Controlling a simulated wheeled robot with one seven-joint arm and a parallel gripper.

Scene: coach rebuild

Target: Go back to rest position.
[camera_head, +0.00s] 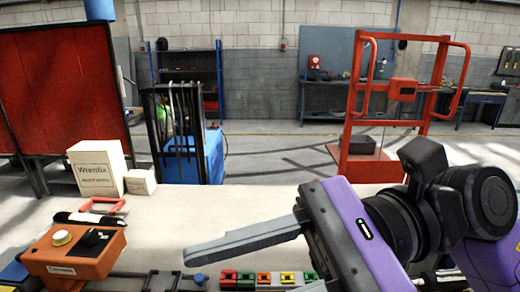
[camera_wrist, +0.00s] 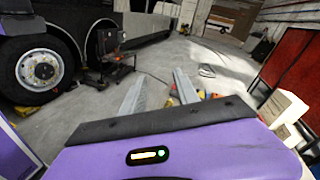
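My gripper (camera_head: 200,252) is raised over the right part of the pale workbench (camera_head: 270,200) in the head view, with its purple body at the right and a grey finger pointing left. In the wrist view my gripper (camera_wrist: 159,76) shows two grey fingers held apart with a gap between them. Nothing is gripped. In the head view the second finger is not clearly seen.
An orange box with a knob (camera_head: 75,252), a white Wrenfix carton (camera_head: 98,168) and a small carton (camera_head: 140,182) stand on the bench's left. Coloured blocks (camera_head: 265,278) line the near edge. The bench middle is clear. A red trolley (camera_head: 365,165) stands beyond.

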